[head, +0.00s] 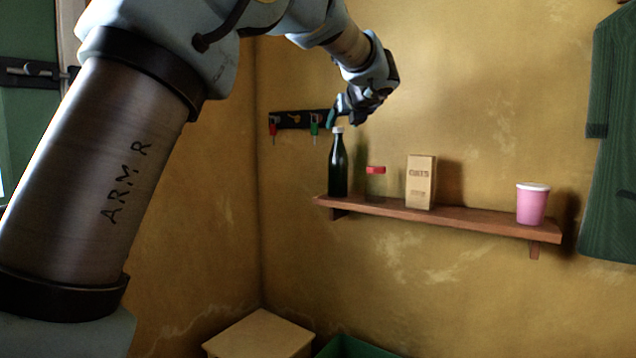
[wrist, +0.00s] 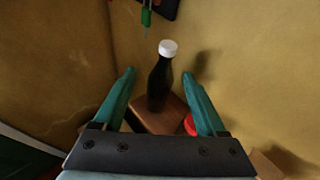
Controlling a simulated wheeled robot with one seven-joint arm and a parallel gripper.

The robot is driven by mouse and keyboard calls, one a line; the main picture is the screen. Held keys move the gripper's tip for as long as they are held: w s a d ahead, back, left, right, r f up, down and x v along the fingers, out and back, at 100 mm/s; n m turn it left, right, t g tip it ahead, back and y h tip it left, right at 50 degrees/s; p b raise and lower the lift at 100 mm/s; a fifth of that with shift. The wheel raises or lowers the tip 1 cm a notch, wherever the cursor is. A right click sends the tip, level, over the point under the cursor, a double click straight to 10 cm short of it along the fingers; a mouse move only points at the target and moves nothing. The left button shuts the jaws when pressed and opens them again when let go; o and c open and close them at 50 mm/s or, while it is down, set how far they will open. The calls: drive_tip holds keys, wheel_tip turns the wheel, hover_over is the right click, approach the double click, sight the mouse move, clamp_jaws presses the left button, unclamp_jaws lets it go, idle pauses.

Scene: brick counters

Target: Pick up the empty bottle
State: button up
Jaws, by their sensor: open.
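A dark bottle (head: 338,168) with a white cap stands upright at the left end of the wooden shelf (head: 450,218). The frames do not show whether it is empty. My gripper (head: 338,112) is above the bottle in the head view, close to its cap. In the wrist view the bottle (wrist: 160,82) shows between the two teal fingers of my open gripper (wrist: 160,74), with a gap on both sides. Nothing is held. The bottle's base is visible on the shelf in the head view.
Right of the bottle on the shelf stand a red-lidded jar (head: 376,185), a carton (head: 420,182) and a pink cup (head: 531,205). A stool (head: 262,335) and a green bin (head: 352,347) are below.

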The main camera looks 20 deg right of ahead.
sight(340, 128)
drive_tip(key=shift+m, duration=0.5)
drive_tip(key=shift+d+r+p+x, duration=0.25)
drive_tip(key=shift+p+x, duration=0.1)
drive_tip(key=shift+x, duration=1.4)
drive_tip(key=shift+d+r+p+x, duration=0.25)
drive_tip(key=shift+p+x, duration=0.15)
drive_tip(key=shift+x, duration=1.35)
drive_tip(key=shift+d+r+p+x, duration=0.25)
drive_tip(key=shift+p+x, duration=0.1)
drive_tip(key=shift+x, duration=1.35)
drive_tip(key=shift+a, duration=0.1)
clamp_jaws()
